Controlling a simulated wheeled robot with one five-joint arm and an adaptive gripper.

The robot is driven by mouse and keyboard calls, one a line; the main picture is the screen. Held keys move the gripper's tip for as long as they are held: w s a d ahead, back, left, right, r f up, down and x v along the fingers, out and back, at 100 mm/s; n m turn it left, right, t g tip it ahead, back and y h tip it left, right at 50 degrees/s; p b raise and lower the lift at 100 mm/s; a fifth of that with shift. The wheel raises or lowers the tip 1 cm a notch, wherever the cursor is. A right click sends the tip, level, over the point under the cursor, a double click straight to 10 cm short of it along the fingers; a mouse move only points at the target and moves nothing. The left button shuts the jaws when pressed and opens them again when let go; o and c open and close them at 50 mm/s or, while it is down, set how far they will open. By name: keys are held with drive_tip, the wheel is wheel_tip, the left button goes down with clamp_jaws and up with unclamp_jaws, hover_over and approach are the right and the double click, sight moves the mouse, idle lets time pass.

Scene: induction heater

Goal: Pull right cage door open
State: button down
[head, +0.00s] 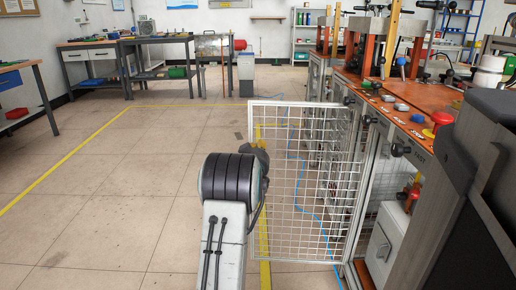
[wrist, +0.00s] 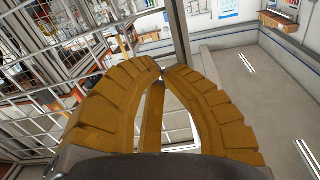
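The right cage door (head: 308,222), a white wire-mesh panel in a light metal frame, stands swung out from the machine, with its free edge to the left in the head view. My gripper (head: 262,147) is at that free edge, mostly hidden behind my own wrist. In the wrist view my two yellow-brown ribbed fingers (wrist: 163,71) curve in until their tips nearly meet. A metal frame post (wrist: 180,30) passes behind the right finger, not visibly between the tips. Mesh shows at the left. I cannot tell whether the fingers touch the door.
The machine's orange bench top (head: 400,108) with knobs and a red button (head: 441,118) runs along the right. A blue hose (head: 300,180) lies on the floor behind the mesh. Workbenches (head: 92,50) line the back left. The tiled floor (head: 110,190) at left is clear.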

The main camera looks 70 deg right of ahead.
drive_tip(key=shift+d, duration=0.1)
drive_tip(key=x, duration=0.9)
drive_tip(key=shift+d+p, duration=0.35)
drive_tip(key=shift+d, duration=0.05)
drive_tip(key=shift+s+a, duration=0.15)
